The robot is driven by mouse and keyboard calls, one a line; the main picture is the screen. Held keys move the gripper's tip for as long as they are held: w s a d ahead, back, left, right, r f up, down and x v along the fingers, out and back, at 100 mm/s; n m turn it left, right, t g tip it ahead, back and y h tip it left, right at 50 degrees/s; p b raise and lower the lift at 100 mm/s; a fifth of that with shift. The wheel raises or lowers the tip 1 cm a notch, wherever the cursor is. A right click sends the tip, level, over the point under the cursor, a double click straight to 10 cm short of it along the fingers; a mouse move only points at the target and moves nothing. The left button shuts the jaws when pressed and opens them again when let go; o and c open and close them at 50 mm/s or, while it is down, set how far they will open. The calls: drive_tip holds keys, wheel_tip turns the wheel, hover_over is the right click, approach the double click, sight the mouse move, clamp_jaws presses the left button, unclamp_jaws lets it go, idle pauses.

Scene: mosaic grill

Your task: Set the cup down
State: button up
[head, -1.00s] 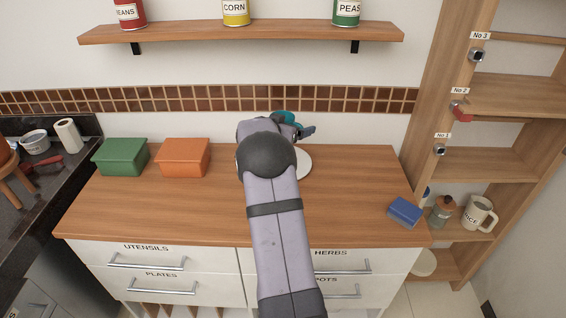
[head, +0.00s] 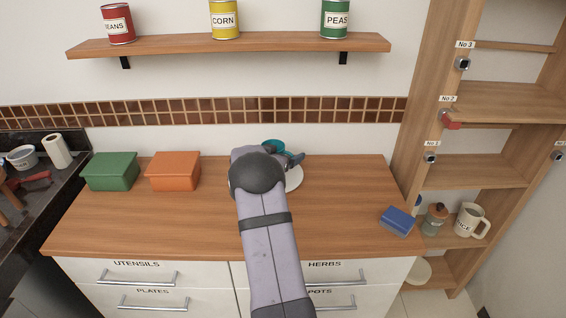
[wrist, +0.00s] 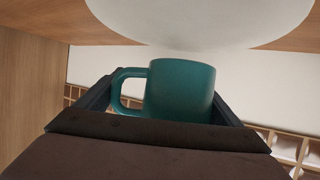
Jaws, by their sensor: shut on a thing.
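A teal cup (head: 272,146) is at the back of the wooden counter, partly hidden by my arm in the head view. In the wrist view the cup (wrist: 180,88) sits between my two fingers, its handle to the left. My gripper (wrist: 165,105) is shut on it. A round white plate (head: 295,178) lies on the counter, half covered by my arm; the plate (wrist: 200,20) fills the top of the wrist view, close to the cup. I cannot tell whether they touch.
A green box (head: 110,171) and an orange box (head: 173,171) stand at the back left of the counter (head: 150,222). A blue box (head: 397,221) is near the right edge. A wall shelf (head: 170,45) with cans hangs above. The counter's front middle is clear, apart from my arm.

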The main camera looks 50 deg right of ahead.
drive_tip(key=shift+f, duration=1.8)
drive_tip(key=shift+f, duration=0.15)
drive_tip(key=o, duration=1)
drive_tip(key=b+v, duration=0.1)
drive_tip(key=v, duration=1.1)
drive_tip(key=shift+r, duration=0.25)
